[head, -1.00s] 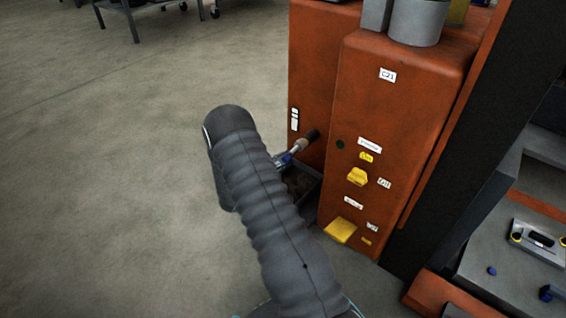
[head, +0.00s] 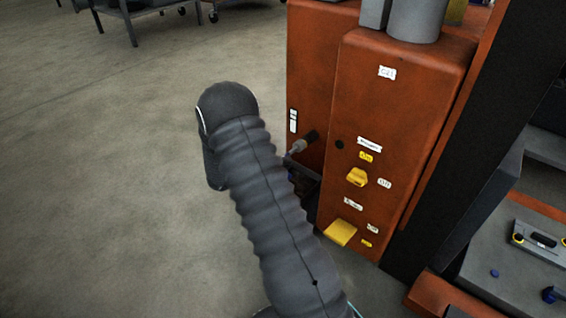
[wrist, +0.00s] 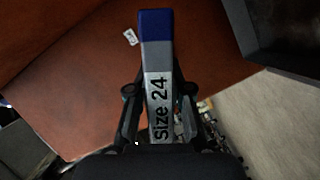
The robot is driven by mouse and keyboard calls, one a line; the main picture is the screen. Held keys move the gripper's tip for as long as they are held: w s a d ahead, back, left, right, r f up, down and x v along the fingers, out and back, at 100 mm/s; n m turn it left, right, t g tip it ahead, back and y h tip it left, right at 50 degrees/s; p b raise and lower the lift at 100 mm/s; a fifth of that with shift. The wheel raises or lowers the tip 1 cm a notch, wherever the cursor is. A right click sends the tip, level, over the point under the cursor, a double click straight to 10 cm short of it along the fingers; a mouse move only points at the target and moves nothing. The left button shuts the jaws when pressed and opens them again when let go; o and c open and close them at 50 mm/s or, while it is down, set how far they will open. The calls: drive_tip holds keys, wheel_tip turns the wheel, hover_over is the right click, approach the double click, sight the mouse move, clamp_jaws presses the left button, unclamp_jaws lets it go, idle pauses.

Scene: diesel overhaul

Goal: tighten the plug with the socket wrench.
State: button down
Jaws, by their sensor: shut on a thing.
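My gripper (wrist: 157,92) is shut on the socket wrench (wrist: 157,62), a grey bar with a blue end marked "Size 24" in the wrist view. In the head view my arm hides the gripper and most of the wrench. A light grey end piece (head: 298,147) shows past the arm. It points at a dark round piece (head: 311,136) on the side of the orange machine. I cannot tell whether that piece is the socket or the plug, or whether the socket is seated on the plug.
The orange machine (head: 400,110) has yellow parts (head: 341,232) and white labels on its front. A dark open box (head: 304,186) sits low beside it, partly hidden by my arm. A grey bench (head: 480,270) is at the right.

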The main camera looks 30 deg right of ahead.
drive_tip(key=m+t+y, duration=0.1)
drive_tip(key=m, duration=0.3)
drive_tip(key=shift+f+t+y, duration=0.15)
drive_tip(key=shift+t+y, duration=0.25)
drive_tip(key=n+h+p, duration=0.1)
drive_tip(key=n+h, duration=0.1)
drive_tip(key=n, duration=0.5)
drive_tip(key=a+r+n+h+p, duration=0.1)
drive_tip(key=n+h, duration=0.2)
drive_tip(key=n, duration=0.5)
drive_tip(key=n+t+h+p, duration=0.1)
drive_tip(key=n+h, duration=0.1)
drive_tip(key=n, duration=0.5)
drive_tip(key=shift+s+a+r, duration=0.15)
drive_tip(key=shift+s+r, duration=0.1)
drive_tip(key=shift+r, duration=0.05)
